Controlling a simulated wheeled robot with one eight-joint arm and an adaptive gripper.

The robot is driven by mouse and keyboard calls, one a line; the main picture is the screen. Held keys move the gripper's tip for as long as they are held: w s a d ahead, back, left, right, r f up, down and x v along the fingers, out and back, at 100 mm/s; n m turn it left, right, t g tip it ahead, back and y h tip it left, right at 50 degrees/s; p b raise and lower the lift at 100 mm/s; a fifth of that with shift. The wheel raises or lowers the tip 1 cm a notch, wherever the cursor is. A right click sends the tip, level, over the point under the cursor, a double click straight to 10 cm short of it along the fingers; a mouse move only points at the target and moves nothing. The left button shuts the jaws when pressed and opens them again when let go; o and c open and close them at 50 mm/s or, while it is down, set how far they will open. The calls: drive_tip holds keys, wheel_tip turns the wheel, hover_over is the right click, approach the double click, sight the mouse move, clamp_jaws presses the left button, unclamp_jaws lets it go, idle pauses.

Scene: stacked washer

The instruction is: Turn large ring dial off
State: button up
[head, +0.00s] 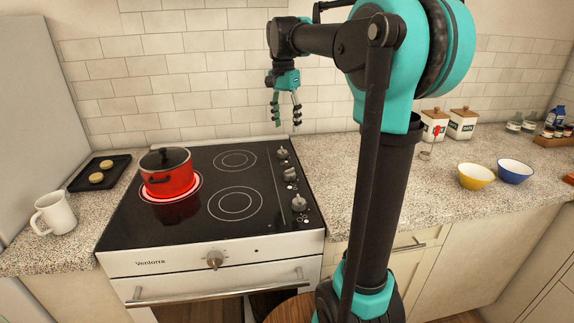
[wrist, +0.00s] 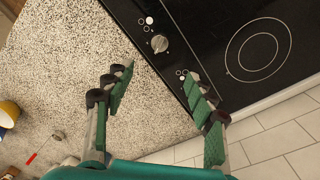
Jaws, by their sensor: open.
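The black cooktop (head: 215,215) has a column of dials along its right edge: a back dial (head: 282,153), a middle dial (head: 290,174) and a front dial (head: 299,203). Which one is the large ring dial is too small to tell. The left ring glows red (head: 197,190) under a red pot. My gripper (head: 286,121) is open and empty, pointing down above the back right of the cooktop, apart from the dials. In the wrist view one grey dial (wrist: 159,43) shows beyond my open fingers, with small ring marks beside it; my right finger covers part of the cooktop edge.
The red lidded pot (head: 168,174) stands on the glowing ring. A white mug (head: 54,213) and a black tray (head: 85,182) are at the left. Yellow (head: 475,176) and blue (head: 515,171) bowls stand at the right.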

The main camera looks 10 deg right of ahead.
sight(289, 170)
drive_tip(key=f, duration=1.7)
drive_tip(key=shift+s+d+f, duration=0.15)
drive_tip(key=shift+s+d, duration=0.2)
drive_tip(key=c, duration=1.2)
drive_tip(key=shift+o, duration=0.2)
drive_tip(key=n, duration=0.5)
drive_tip(key=shift+n, duration=0.4)
drive_tip(key=n, duration=0.6)
drive_tip(key=shift+s+t, duration=0.1)
drive_tip(key=shift+t, duration=0.3)
